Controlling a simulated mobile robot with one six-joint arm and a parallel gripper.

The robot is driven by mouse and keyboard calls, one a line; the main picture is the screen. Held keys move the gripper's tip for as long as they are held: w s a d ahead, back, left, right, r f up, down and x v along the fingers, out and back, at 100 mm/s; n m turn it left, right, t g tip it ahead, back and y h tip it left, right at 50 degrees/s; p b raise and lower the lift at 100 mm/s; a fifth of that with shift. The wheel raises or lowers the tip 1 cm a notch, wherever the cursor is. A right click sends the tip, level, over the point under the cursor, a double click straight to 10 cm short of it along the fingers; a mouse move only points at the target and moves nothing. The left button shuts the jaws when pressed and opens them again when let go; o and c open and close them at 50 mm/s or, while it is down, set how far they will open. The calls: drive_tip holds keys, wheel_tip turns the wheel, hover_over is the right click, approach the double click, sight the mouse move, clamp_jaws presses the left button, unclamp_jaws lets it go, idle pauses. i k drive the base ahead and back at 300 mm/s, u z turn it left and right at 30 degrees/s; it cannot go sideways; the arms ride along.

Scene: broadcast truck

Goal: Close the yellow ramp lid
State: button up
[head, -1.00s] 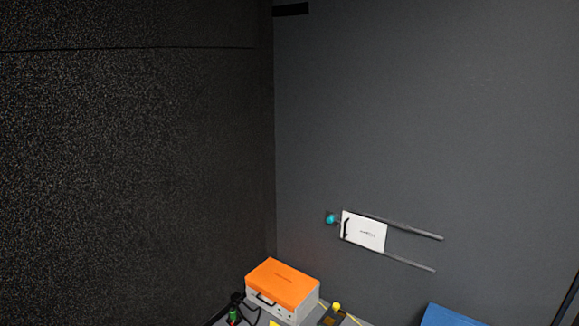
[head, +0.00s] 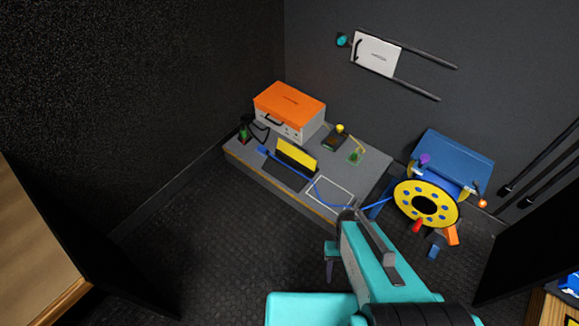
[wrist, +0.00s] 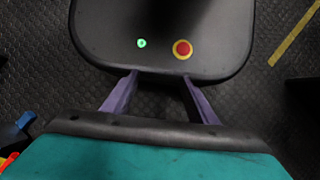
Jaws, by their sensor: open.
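The yellow ramp lid (head: 297,154) stands raised, tilted up from the dark ramp base (head: 284,175) on a low grey platform. A blue cable (head: 318,192) runs past the ramp and along the platform toward the reel; whether it lies inside the ramp channel is too small to tell. My gripper (wrist: 159,78) is open and empty in the wrist view, with its two purple fingers apart above the dark floor. In the head view my teal arm is in front of the platform, apart from the lid. The fingertips are hard to make out there.
An orange-topped case (head: 289,107) stands behind the lid. A yellow cable reel (head: 426,204) with a blue case (head: 453,160) behind it is at the right. A wooden-edged counter (head: 45,250) is at the left. The floor (head: 200,225) before the platform is clear.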

sight(302, 157)
drive_tip(key=k, duration=0.65)
drive_tip(key=u, duration=0.55)
drive_tip(key=i, duration=1.7)
drive_tip(key=z, duration=0.55)
